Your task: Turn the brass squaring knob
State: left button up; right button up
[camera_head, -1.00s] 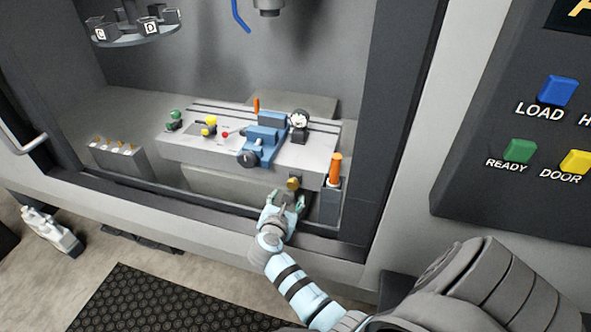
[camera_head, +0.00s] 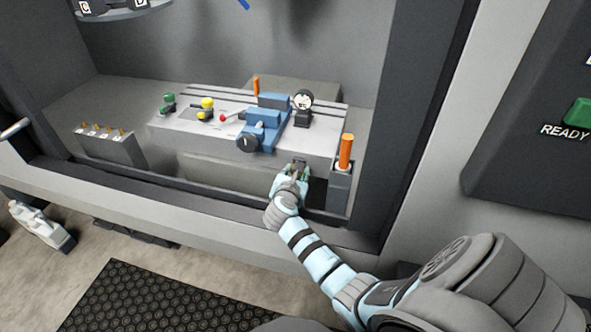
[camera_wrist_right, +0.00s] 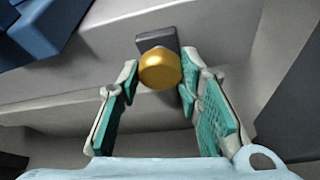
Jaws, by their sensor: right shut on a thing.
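The brass knob (camera_wrist_right: 160,69) is a round golden knob in front of a dark plate on the front face of the grey machine table (camera_head: 170,131). In the right wrist view it sits between the tips of my right gripper (camera_wrist_right: 158,84), which is shut on it. In the head view the right gripper (camera_head: 292,176) reaches up to the table's front edge and hides the knob; only the dark plate (camera_head: 300,163) shows above it. My left gripper is not in view.
On the table stand a blue vise (camera_head: 264,128), a dial gauge (camera_head: 302,101), and green and yellow knobs. An orange-handled tool (camera_head: 346,151) stands close right of my right gripper. The booth sill (camera_head: 200,208) runs below my arm.

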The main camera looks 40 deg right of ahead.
jog(key=m+t, duration=0.1)
jog(key=m, duration=0.2)
jog(key=shift+f+t+y+p, duration=0.1)
jog(key=shift+t+y+p, duration=0.2)
jog(key=shift+t+y, duration=0.1)
jog(key=o, duration=1.2)
jog(key=shift+c, duration=0.2)
